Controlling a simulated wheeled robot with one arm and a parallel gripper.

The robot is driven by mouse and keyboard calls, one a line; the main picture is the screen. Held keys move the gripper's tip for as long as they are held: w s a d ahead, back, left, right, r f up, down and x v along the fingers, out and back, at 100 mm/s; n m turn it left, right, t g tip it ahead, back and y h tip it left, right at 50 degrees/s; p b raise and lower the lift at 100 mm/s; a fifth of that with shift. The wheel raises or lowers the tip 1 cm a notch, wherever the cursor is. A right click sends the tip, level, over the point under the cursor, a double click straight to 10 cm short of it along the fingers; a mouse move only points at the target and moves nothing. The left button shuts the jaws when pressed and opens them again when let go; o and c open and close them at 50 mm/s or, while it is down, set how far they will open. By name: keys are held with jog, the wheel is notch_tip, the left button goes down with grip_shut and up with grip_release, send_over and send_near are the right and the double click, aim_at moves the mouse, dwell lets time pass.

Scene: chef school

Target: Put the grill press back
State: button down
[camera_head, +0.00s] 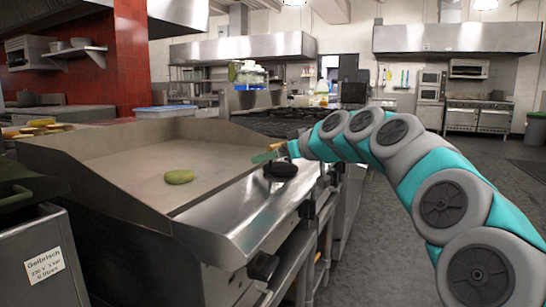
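A dark object that looks like the grill press (281,170) is on the steel front ledge (232,212) of the griddle, toward its far end. My arm reaches in from the right, and my gripper (284,151) is just above and behind the dark object. The fingers are small and partly hidden, so I cannot tell whether they touch it or are open or shut. A thin green piece (263,157) shows just left of the gripper; I cannot tell what it is. A round green patty-like item (180,176) lies on the flat griddle plate (135,170).
Raised steel walls border the griddle's left and back. A grey container labelled "Gelbfisch" (45,265) stands at the lower left. A blue-rimmed tray (165,111) and a stove (275,123) are behind the griddle. The floor (375,225) at right is open beneath my arm.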

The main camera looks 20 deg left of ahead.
jog(key=shift+f, duration=0.1)
grip_release()
jog(key=shift+r, duration=0.2)
jog(key=v, duration=1.2)
jog(key=shift+b, duration=0.45)
